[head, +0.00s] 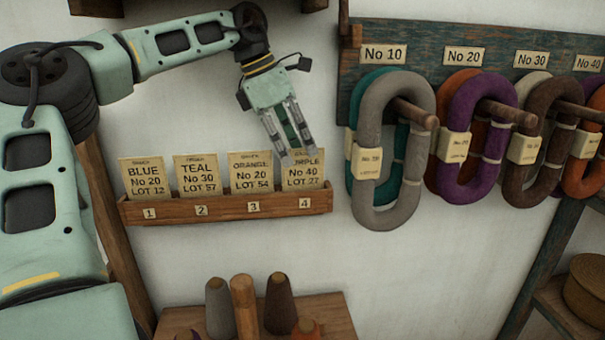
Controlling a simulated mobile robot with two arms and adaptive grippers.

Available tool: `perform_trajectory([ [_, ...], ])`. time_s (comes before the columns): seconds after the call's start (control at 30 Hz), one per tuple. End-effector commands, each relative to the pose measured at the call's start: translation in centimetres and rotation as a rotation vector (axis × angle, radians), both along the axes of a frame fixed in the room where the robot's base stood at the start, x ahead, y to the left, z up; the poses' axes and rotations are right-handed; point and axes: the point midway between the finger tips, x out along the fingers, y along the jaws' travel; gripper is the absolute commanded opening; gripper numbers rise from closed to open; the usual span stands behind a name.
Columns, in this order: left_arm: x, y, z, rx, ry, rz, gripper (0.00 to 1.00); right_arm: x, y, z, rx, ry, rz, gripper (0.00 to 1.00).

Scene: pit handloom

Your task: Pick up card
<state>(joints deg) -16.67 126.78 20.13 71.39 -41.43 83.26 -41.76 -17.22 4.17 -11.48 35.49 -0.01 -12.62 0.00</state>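Several cream cards stand in a wooden rack (225,207) on the wall, in slots numbered 1 to 4. From the left they are the blue card (146,178), the teal card (200,178), the orange card (252,177) and the purple card (305,178). My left gripper (299,156) points down at the top of the purple card and hides part of its upper lettering. Its two fingers look apart; whether they touch the card is unclear. The purple card still sits in slot 4. My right gripper is not in view.
Yarn skeins, the grey one (371,198) nearest, hang on pegs of a wooden board (440,42) right of the rack. Below, a small wooden table (335,318) holds several cones. Bare wall lies between rack and table.

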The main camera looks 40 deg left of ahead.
Motion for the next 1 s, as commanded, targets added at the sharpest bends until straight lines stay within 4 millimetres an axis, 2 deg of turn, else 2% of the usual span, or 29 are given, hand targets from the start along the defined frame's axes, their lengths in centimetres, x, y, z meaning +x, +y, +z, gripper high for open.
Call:
perform_trajectory([
  [0.1, 0.4, -0.5, -2.1, -0.004, 0.007, -0.001, 0.26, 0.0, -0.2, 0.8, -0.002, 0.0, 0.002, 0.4],
  [0.3, 1.1, -1.0, -4.1, -0.003, 0.005, 0.0, 0.26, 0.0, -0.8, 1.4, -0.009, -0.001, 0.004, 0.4],
  [0.57, 1.2, -1.0, -4.4, -0.002, 0.003, 0.002, 0.25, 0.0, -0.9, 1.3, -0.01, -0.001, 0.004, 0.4],
  [0.83, 1.2, -1.0, -4.4, -0.002, 0.003, 0.001, 0.01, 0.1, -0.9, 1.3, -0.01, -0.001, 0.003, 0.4],
  [1.0, 1.2, -1.0, -4.3, -0.002, 0.003, 0.001, 0.0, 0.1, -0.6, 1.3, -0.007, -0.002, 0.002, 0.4],
])
